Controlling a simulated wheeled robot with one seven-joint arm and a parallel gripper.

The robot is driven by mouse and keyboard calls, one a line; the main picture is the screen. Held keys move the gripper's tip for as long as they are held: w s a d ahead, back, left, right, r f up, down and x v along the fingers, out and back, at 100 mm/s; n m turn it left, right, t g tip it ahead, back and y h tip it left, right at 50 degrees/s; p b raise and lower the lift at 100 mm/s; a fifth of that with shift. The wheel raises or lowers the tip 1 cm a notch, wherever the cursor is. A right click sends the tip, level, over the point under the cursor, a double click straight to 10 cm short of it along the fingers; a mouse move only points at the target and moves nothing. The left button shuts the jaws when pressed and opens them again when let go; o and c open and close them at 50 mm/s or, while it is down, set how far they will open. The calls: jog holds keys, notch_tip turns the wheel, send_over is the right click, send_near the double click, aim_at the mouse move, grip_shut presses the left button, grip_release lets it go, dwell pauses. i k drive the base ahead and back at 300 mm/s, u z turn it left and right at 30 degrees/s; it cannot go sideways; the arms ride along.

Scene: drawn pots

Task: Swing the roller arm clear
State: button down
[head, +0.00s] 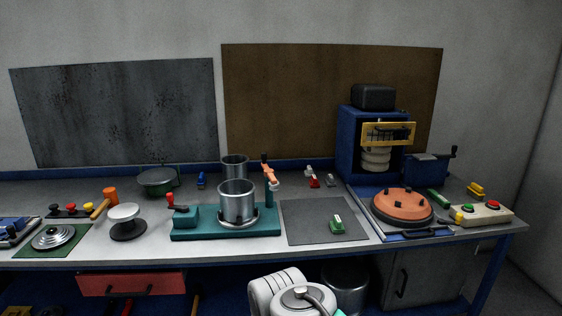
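The roller arm (269,173) looks like a short orange arm with a dark knob at its upper end. It sits on top of a teal post (270,195) at the right end of a teal base (189,234). A metal pot (238,206) stands upright on the base, left of the post. The arm appears to be to the right of the pot's rim; I cannot tell whether it touches. A red-handled lever (171,201) is at the base's left end. White and grey parts of my own arm show at the bottom centre. My gripper is not visible.
A second metal pot (234,167) stands behind the first. A white-topped stand (125,217) is left. A blue press (357,145) and orange disc (402,204) are farther right.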

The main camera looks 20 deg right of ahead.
aim_at(273, 184)
jog(key=z, duration=0.7)
jog(key=i, duration=1.25)
jog(key=u, duration=0.75)
jog(key=i, duration=0.4)
jog(key=u, duration=0.45)
